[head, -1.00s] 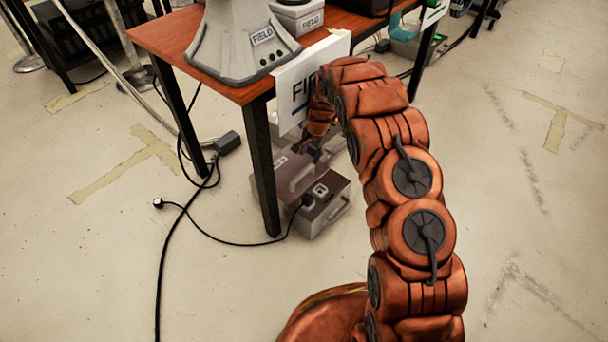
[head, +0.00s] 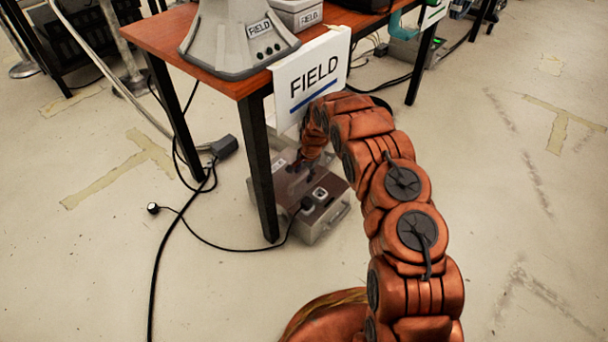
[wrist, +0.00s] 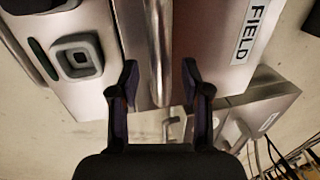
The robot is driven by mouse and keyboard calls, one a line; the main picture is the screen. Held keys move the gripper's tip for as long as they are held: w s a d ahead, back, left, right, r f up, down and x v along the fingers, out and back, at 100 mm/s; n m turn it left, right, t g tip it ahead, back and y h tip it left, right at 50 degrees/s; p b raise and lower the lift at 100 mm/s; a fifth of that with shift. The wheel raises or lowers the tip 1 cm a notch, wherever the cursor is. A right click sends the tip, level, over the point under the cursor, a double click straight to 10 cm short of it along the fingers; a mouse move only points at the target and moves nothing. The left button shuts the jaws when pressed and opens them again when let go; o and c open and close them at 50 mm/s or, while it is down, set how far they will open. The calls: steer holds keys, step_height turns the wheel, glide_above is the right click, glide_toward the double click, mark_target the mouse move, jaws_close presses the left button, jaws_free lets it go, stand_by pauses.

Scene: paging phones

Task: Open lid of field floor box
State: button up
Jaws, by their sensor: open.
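The field floor box (head: 318,222) is a metal box with a brownish top, on the floor under the table's near corner. In the wrist view its top (wrist: 203,70) fills the upper part, with a FIELD label (wrist: 248,35) at right and a socket (wrist: 77,57) at left. A bar handle (wrist: 158,40) runs between my fingers. My gripper (wrist: 160,82) is open, one finger on each side of the handle; I cannot tell whether they touch it. In the head view my gripper (head: 300,178) is at the box top, partly hidden. The lid looks shut.
A table leg (head: 257,165) stands just left of the box. A FIELD sign (head: 312,75) hangs from the table edge above my gripper. A black cable (head: 235,246) with plugs lies on the floor at left. Another metal case (wrist: 262,108) sits beside the box.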

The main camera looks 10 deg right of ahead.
jaws_close()
stand_by(0.4)
stand_by(0.4)
